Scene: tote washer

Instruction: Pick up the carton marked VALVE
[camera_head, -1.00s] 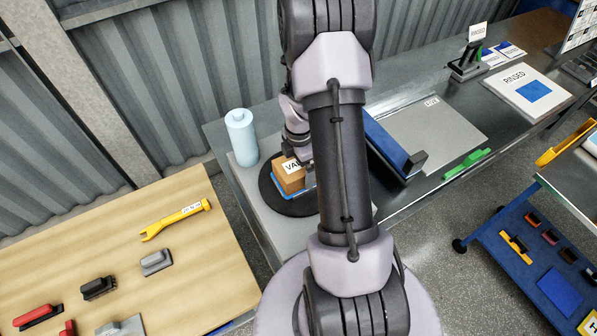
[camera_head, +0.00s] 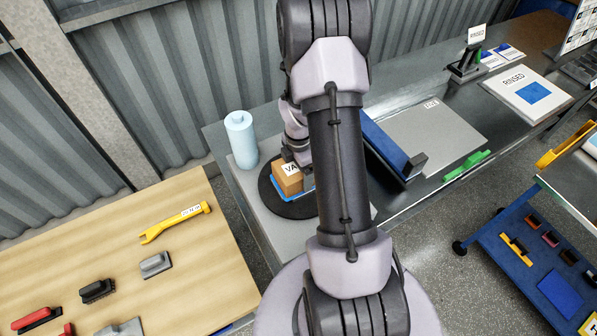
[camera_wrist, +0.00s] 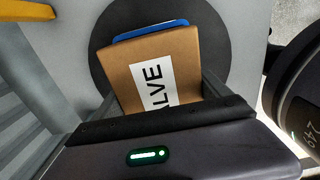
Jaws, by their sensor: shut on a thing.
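The brown carton (camera_head: 286,181) has a white label; "VA" shows in the head view, and "ALVE" shows in the wrist view on the same carton (camera_wrist: 158,74). It sits at a blue-edged thing (camera_head: 309,190), probably a tray, above a round black disc (camera_head: 283,207). My gripper (camera_wrist: 158,100) is shut on the carton, a finger along each side of it. In the head view my arm hides most of the gripper and the right side of the disc. I cannot tell whether the carton is clear of the surface under it.
A pale blue bottle (camera_head: 241,138) stands on the bench behind and left of the disc. A blue bar-shaped thing (camera_head: 390,150) and a grey plate (camera_head: 432,135) lie right of my arm. A wooden table (camera_head: 205,262) with brushes and a yellow tool (camera_head: 175,221) is at front left.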

